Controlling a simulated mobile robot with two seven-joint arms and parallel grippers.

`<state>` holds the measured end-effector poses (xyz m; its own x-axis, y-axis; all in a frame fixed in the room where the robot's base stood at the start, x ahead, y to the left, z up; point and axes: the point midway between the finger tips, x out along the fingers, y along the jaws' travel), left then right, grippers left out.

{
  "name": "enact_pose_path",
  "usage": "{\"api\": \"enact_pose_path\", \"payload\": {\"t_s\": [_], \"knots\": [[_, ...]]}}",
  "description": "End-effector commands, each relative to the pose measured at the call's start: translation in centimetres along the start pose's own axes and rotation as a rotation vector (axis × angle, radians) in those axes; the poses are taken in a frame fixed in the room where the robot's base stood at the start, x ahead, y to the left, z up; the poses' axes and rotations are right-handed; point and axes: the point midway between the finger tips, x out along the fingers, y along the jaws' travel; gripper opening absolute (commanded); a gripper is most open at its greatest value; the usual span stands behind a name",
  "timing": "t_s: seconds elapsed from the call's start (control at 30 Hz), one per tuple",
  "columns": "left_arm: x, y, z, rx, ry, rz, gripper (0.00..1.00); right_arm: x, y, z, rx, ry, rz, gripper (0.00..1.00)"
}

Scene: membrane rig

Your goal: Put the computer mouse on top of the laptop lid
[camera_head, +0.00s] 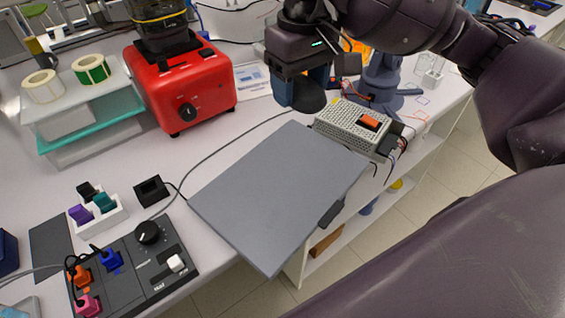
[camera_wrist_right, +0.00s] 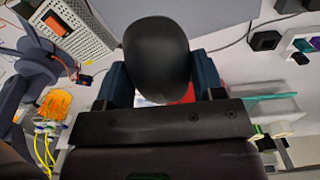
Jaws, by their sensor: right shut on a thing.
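The laptop lid (camera_head: 280,192) is a flat grey slab, closed, at the middle of the bench in the head view. Its near right corner reaches past the bench edge. My right gripper (camera_head: 300,90) is beyond the lid's far edge, between the red machine and the white perforated box. It is shut on the dark computer mouse (camera_head: 312,97). In the right wrist view the rounded black mouse (camera_wrist_right: 156,55) sits between the two blue fingers (camera_wrist_right: 160,82). The lid's top is bare. My left gripper is not in view.
A white perforated power box (camera_head: 352,124) stands beside the lid's far right corner. A red machine (camera_head: 180,85) stands at the back left. A black control panel (camera_head: 135,272) with knobs lies at the front left. A cable runs along the lid's left side.

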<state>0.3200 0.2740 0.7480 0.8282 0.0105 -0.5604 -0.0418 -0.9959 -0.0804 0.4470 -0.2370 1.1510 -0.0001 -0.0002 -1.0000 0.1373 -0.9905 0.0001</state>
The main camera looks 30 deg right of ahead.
Motion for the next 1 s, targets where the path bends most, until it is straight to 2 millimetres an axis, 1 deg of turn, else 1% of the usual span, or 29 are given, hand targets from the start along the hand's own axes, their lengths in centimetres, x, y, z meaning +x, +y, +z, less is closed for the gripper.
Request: {"api": "enact_pose_path", "payload": {"t_s": [0.03,0.3,0.5,0.6,0.7,0.87,1.0], "knots": [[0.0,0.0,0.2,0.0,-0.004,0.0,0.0,1.0,0.0,0.1,0.0,-0.005,0.0,0.38],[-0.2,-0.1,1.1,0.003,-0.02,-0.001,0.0,6.9,0.0,0.1,-0.001,-0.007,-0.002,0.38],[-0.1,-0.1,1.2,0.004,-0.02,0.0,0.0,11.2,0.0,0.1,0.0,-0.006,-0.002,0.38],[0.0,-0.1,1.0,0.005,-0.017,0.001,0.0,13.0,0.0,0.1,0.0,-0.006,-0.001,0.38],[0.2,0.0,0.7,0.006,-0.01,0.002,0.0,14.2,0.0,0.1,0.0,-0.003,-0.001,0.38],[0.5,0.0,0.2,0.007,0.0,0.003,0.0,15.2,0.0,0.0,0.001,-0.001,0.0,0.38],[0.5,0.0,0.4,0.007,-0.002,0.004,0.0,16.9,0.0,0.1,0.0,-0.005,-0.001,0.38]]}}
